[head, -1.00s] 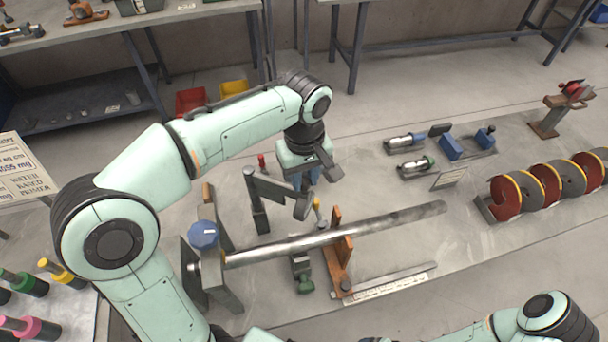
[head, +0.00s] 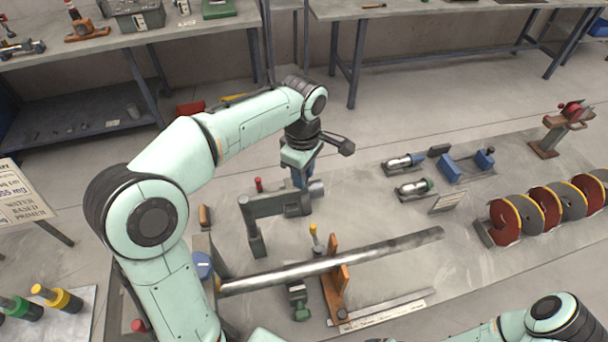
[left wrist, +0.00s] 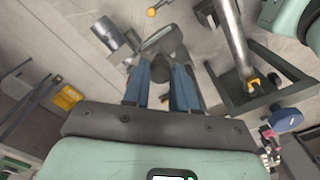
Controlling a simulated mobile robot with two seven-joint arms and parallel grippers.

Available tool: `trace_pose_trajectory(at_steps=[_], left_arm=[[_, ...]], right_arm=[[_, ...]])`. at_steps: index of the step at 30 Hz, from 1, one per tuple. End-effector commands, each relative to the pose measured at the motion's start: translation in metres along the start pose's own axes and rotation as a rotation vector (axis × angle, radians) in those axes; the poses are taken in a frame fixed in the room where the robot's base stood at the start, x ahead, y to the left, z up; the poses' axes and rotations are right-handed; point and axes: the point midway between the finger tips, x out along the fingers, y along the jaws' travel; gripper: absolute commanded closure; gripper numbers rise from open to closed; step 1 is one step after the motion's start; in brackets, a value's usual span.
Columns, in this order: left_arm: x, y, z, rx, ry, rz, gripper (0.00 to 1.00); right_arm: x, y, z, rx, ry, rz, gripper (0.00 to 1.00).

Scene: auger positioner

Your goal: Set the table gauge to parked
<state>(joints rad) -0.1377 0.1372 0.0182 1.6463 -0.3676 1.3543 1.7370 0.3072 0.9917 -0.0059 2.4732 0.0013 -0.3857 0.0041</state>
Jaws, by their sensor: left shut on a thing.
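The grey swing arm on a post (head: 256,222), which looks like the table gauge, stands behind the long steel bar (head: 330,262). Its arm reaches right and ends in a grey cylinder (head: 316,190), clear of the bar. My left gripper (head: 302,178) points down at the outer part of this arm. In the left wrist view, the blue fingers of my left gripper (left wrist: 161,78) are on either side of a dark rounded part, shut on it. The cylinder (left wrist: 115,35) shows just beyond the fingers. My right gripper is out of view.
An orange bracket (head: 335,285) supports the bar. A blue knob (head: 203,265) is at its left end, partly hidden by my arm. Red and grey auger flights (head: 535,212) lie at the right. Clear bench lies between the swing arm and the blue clamps (head: 450,168).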

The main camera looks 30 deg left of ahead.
Motion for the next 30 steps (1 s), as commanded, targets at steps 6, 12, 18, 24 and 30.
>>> trace_pose_trajectory(at_steps=[6,12,18,24,30], left_arm=[[-0.0005,0.0024,-0.0019,-0.021,-0.001,0.004,1.00],[-0.0006,0.0026,-0.0024,-0.022,0.000,0.005,1.00],[-0.0007,0.0026,-0.0027,-0.021,0.001,0.005,0.47],[-0.0002,0.0020,-0.0023,-0.019,0.000,0.002,0.47],[-0.0087,0.0022,-0.0020,-0.018,0.000,0.003,0.47]], right_arm=[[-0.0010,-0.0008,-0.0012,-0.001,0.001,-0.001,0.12],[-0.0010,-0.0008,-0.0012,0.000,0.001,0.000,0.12],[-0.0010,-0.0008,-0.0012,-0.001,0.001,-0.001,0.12],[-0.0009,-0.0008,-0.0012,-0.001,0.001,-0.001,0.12],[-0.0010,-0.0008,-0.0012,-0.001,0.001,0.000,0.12]])
